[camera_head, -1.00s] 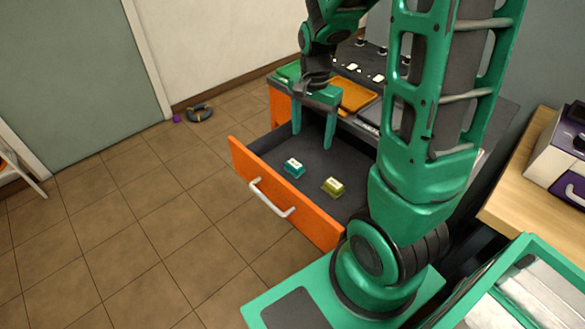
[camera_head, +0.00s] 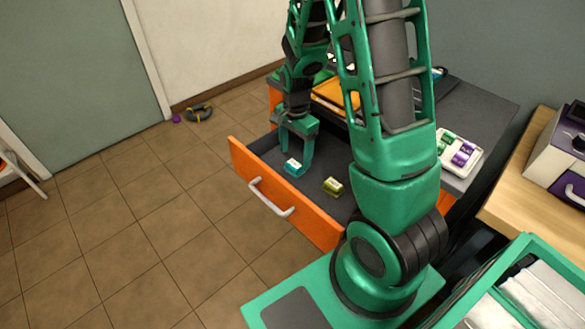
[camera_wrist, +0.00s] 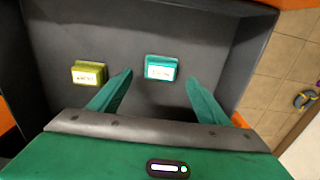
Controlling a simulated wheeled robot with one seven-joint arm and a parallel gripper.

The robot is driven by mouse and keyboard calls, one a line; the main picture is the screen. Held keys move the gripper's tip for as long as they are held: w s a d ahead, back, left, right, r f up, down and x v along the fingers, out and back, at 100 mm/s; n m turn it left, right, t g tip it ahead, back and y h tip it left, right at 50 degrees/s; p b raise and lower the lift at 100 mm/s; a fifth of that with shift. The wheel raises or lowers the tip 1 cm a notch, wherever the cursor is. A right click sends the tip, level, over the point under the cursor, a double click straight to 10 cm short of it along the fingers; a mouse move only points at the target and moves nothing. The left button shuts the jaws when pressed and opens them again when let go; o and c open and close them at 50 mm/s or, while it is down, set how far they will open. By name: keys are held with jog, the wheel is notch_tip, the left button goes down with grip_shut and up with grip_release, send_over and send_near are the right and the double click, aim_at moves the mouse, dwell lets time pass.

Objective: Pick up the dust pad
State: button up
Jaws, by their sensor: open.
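Two small labelled blocks lie apart on the dark floor of the open drawer (camera_head: 264,147). One is a teal block (camera_head: 292,168), also in the wrist view (camera_wrist: 161,68). The other is an olive-yellow block (camera_head: 333,187), also in the wrist view (camera_wrist: 89,73). Their white labels are too small to read, so I cannot tell which is the dust pad. My gripper (camera_head: 295,154) is open and empty above the teal block. In the wrist view the teal block shows between my fingertips (camera_wrist: 160,78), with the olive one outside the left finger.
The drawer's orange front (camera_head: 316,222) has a white handle (camera_head: 270,197). An orange tray (camera_head: 334,93) and a white tray (camera_head: 475,156) with green and purple items sit on the worktop. A wooden table (camera_head: 515,213) stands at right. The tiled floor at left is mostly clear.

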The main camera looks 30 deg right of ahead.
aim_at(294, 164)
notch_tip(294, 164, down, 5)
jog(key=shift+a+r, duration=0.1)
jog(key=shift+a, duration=0.05)
jog(key=c, duration=1.1)
